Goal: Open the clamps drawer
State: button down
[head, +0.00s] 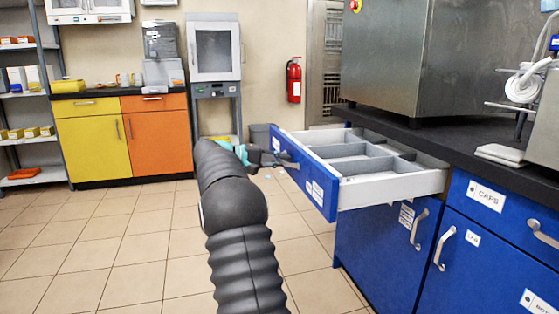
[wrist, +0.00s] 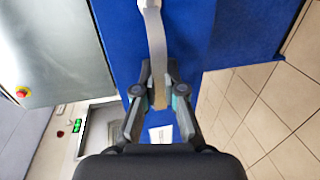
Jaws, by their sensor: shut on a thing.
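A blue-fronted drawer (head: 317,186) stands pulled well out of the bench in the head view. Its white walls and grey dividers show, and its compartments look empty. Its front label is too small to read, so I cannot tell its name. My gripper (head: 272,157) is at the front of this drawer, at its handle. In the wrist view my gripper (wrist: 160,97) is shut on the pale curved handle (wrist: 154,42), with one finger on each side. The blue drawer front (wrist: 190,40) lies behind the handle.
A closed drawer labelled CAPS (head: 486,194) and blue cupboard doors (head: 378,245) with handles are at the right. A large steel unit (head: 390,65) stands on the dark worktop (head: 455,150). The tiled floor (head: 120,240) at the left is clear.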

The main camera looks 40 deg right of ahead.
jog(key=shift+f, duration=0.1)
jog(key=c, duration=1.5)
grip_release()
jog(key=shift+c, duration=0.2)
jog(key=shift+a, duration=0.1)
jog(key=v, duration=1.2)
